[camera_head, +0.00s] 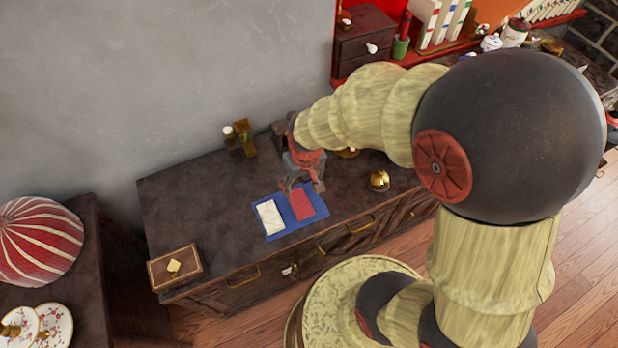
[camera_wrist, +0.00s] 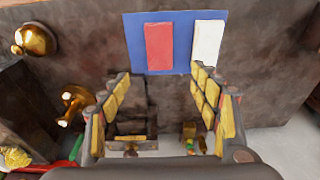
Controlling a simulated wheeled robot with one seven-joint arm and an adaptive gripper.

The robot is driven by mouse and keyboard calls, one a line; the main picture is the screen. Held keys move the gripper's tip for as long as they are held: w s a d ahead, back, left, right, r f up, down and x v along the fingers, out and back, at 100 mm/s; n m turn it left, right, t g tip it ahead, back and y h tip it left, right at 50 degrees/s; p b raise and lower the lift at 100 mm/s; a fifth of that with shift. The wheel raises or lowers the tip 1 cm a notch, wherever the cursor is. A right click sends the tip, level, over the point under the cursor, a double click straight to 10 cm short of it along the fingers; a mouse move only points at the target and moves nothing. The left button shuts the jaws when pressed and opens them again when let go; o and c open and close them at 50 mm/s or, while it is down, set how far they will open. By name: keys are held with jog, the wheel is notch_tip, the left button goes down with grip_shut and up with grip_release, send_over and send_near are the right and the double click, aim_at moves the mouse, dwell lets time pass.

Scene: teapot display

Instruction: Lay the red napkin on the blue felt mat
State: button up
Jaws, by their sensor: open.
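The red napkin (camera_head: 301,204) lies flat on the right part of the blue felt mat (camera_head: 289,228), on the dark cabinet top. A white napkin (camera_head: 270,217) lies beside it on the mat's left part. In the wrist view the red napkin (camera_wrist: 159,46) and white napkin (camera_wrist: 207,42) both lie within the blue mat (camera_wrist: 134,40), apart from each other. My gripper (camera_head: 301,184) is just behind the mat, above the cabinet top. In the wrist view my gripper (camera_wrist: 161,82) has its fingers wide apart with nothing between them; the red napkin lies beyond the fingertips.
A brass bell-like object (camera_head: 379,180) stands right of the mat. A small wooden box (camera_head: 175,268) sits at the cabinet's front left corner. Brown upright pieces (camera_head: 240,140) stand by the wall. The cabinet top (camera_head: 195,205) left of the mat is clear.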

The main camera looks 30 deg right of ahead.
jog(key=s+r+t, duration=0.1)
jog(key=s+r, duration=0.5)
jog(key=r, duration=0.6)
jog(key=s+r+t, duration=0.2)
jog(key=s+r, duration=0.4)
jog(key=r, duration=0.6)
jog(key=shift+s+r+t, duration=0.15)
jog(key=shift+r+t, duration=0.05)
jog(key=shift+t, duration=0.1)
